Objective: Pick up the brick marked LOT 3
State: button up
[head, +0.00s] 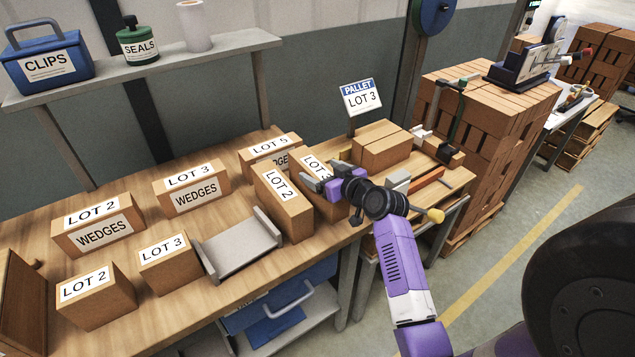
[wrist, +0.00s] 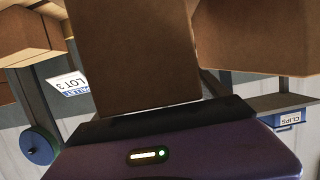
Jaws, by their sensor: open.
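My gripper (head: 318,180) is open at the top of a brown brick (head: 328,209) right of the middle of the bench. That brick's label starts with "LOT"; my gripper hides its number. In the wrist view a brown brick (wrist: 135,55) fills the space in front of the gripper's dark edge, with a thin white strip at its near end. Contact with the jaws cannot be told. Another brick marked LOT 3 (head: 172,274) stands at the front, left of a grey tray. A box marked LOT 3 WEDGES (head: 212,196) stands behind it.
A LOT 2 brick (head: 292,215) stands close left of my gripper. LOT 2 (head: 105,302), LOT 2 WEDGES (head: 135,225) and LOT 5 (head: 250,158) boxes stand around. A PALLET LOT 3 sign (head: 361,98) rises behind two plain bricks (head: 385,151).

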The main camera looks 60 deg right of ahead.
grip_shut()
jog(key=shift+d+r, duration=0.1)
jog(key=shift+r, duration=0.2)
